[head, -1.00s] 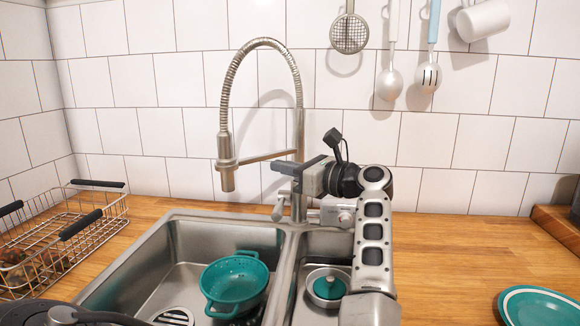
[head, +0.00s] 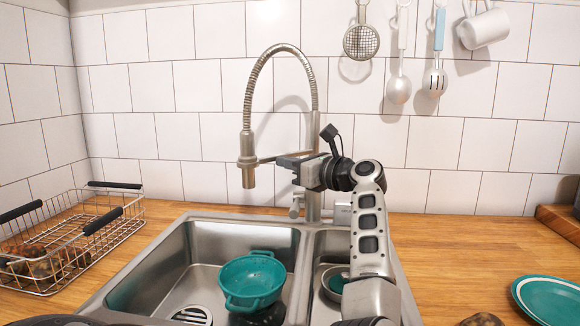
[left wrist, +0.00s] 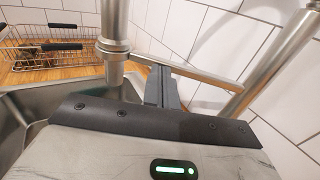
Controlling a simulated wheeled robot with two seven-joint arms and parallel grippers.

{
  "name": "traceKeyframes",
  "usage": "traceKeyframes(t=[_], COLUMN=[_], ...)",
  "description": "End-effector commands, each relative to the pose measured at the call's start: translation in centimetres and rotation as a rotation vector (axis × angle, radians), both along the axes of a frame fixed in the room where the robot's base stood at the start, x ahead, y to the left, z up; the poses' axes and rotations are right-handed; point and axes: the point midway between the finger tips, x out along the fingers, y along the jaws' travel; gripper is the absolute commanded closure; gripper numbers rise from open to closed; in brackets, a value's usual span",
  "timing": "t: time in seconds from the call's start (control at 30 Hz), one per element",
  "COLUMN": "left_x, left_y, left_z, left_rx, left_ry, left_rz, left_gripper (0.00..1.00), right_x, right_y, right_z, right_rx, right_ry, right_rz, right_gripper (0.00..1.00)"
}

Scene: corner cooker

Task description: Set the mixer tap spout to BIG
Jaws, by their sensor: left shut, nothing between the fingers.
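The mixer tap (head: 313,180) stands behind the double sink. Its spring hose (head: 283,52) arches left and down to a spray head (head: 247,165). A thin holder bar (head: 268,159) joins the spray head to the post. My left gripper (head: 283,161) is shut and empty, at the bar's height between spray head and post, partly covering the post. In the left wrist view its fingers (left wrist: 161,86) point at the bar (left wrist: 190,70), just right of the spray head (left wrist: 113,45). I cannot tell whether they touch the bar. My right gripper is not in view.
A teal colander (head: 252,280) sits in the left basin (head: 185,265) of the sink. A wire basket (head: 75,235) stands at the left. A teal plate (head: 548,300) lies at the right. Utensils and a mug (head: 484,28) hang on the tiled wall. The right counter is mostly clear.

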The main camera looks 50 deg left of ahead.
Motion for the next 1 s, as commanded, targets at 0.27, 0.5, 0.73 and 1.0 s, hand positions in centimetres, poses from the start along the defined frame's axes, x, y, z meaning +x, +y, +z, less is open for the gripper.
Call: traceKeyframes(t=[0.27,0.5,0.73,1.0], left_x=[0.5,1.6,2.5,3.0], left_y=[-2.1,-7.6,-12.6,-15.4], left_z=[-0.2,-0.2,-0.1,0.1], left_rx=[-0.001,-0.001,-0.001,0.001], left_ry=[0.000,-0.001,-0.001,-0.002], left_rz=[-0.004,-0.005,-0.004,0.000], left_gripper=[1.00,1.00,1.00,1.00], right_x=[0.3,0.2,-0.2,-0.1], right_y=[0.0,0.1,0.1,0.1], right_z=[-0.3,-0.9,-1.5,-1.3], right_rx=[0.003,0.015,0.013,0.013], right_ry=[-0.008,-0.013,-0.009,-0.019], right_rz=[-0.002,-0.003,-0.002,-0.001], right_gripper=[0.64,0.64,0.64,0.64])
